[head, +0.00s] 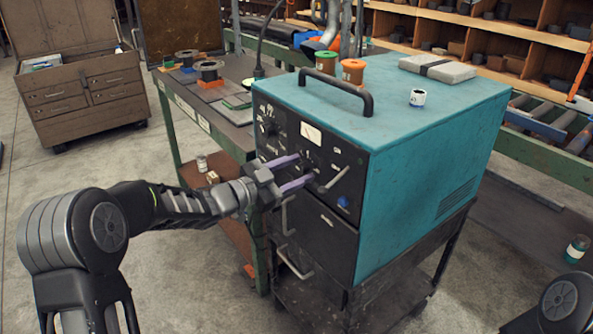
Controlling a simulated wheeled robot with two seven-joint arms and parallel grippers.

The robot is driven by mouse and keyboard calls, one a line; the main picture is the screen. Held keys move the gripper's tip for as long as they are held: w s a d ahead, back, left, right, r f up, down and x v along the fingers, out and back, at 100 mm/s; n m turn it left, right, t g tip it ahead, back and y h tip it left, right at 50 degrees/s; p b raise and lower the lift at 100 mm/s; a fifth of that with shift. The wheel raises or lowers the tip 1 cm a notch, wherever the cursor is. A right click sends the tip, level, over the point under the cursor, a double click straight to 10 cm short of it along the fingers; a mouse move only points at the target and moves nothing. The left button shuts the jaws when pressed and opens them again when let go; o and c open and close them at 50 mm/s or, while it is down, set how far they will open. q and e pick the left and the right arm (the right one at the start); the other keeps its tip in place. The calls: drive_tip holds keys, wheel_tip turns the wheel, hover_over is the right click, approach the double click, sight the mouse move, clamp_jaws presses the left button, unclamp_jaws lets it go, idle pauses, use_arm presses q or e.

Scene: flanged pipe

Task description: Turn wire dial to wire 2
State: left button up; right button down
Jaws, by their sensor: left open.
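A teal welding machine (437,142) with a black front panel stands on a dark cart. The panel carries a white meter (311,133), a dial (268,127) at the upper left, a slanted lever (337,178) and a blue button (343,202). My left gripper (306,170) is open, its two purple fingers pointing at the panel's middle, just below the meter. A dark knob (311,160) shows near the fingertips; I cannot tell whether they touch it. Dial markings are too small to read. Part of my right arm shows at the lower right; its gripper is out of view.
A green-framed workbench (208,110) stands close at the left. Floor is clear at front left.

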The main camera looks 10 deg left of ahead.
use_arm(q)
drive_tip(key=v, duration=0.7)
drive_tip(key=shift+s+a+b, duration=0.25)
drive_tip(key=shift+s+b, duration=0.05)
drive_tip(key=shift+b, duration=0.1)
wheel_tip(320, 180, down, 12)
drive_tip(key=w+a+n+y, duration=0.1)
drive_tip(key=a+n+y, duration=0.2)
drive_tip(key=n+y, duration=0.4)
drive_tip(key=s+d+f+n+g+y+p, duration=0.1)
drive_tip(key=s+d+f+n+g, duration=0.2)
drive_tip(key=f, duration=0.5)
drive_tip(key=s+d+f+n+g+p, duration=0.1)
drive_tip(key=s+d+f+n+g, duration=0.15)
drive_tip(key=s+f, duration=0.5)
drive_tip(key=s+d+f+g, duration=0.2)
drive_tip(key=s+d+f, duration=0.2)
drive_tip(key=s, duration=0.4)
drive_tip(key=s+d+f+n+g+p, duration=0.1)
drive_tip(key=s+d+f+g, duration=0.2)
drive_tip(key=s, duration=0.6)
drive_tip(key=s+d+f+n+g+p, duration=0.1)
drive_tip(key=s+d+f+g, duration=0.1)
drive_tip(key=s+d+f, duration=0.3)
drive_tip(key=s+f, duration=0.1)
drive_tip(key=s, duration=0.2)
drive_tip(key=shift+s+d+f+g+h, duration=0.25)
drive_tip(key=shift+d+g+h, duration=0.05)
drive_tip(key=shift+d+g, duration=0.05)
